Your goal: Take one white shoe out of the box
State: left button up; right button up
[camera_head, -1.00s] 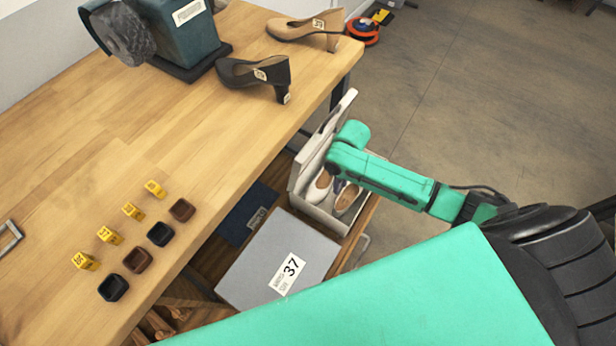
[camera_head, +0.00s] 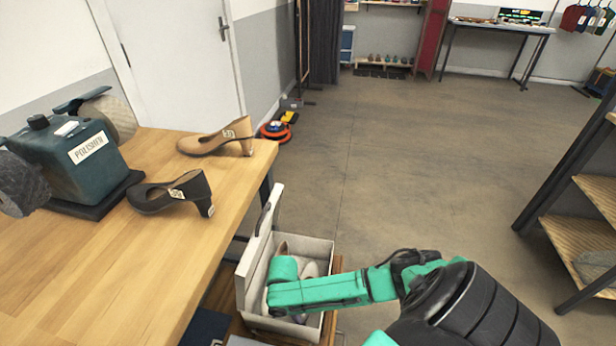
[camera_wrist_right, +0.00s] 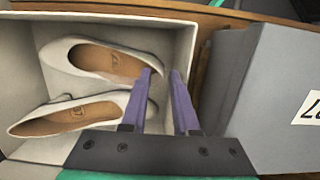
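The open white box (camera_head: 318,250) stands on a low shelf beside the workbench, with its lid raised on the left. A pair of white shoes lies inside; one shows in the head view (camera_head: 308,270), partly behind my right arm. The right wrist view shows one shoe (camera_wrist_right: 100,55) at the top and the other (camera_wrist_right: 75,115) below it, both with tan insoles. My right gripper (camera_wrist_right: 163,72) has two purple fingers apart, at the box's right side, by the shoes' right ends. Contact with a shoe cannot be told. My left gripper is out of view.
A grey lidded box (camera_wrist_right: 265,90) lies right beside the open box. On the workbench (camera_head: 100,265) are a black heeled shoe (camera_head: 170,192), a tan heeled shoe (camera_head: 215,140) and a polisher (camera_head: 65,160). Wooden shelves (camera_head: 580,230) stand at right; the floor between is clear.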

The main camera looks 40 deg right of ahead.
grip_shut()
jog(key=shift+w, duration=0.1)
jog(key=shift+r, duration=0.1)
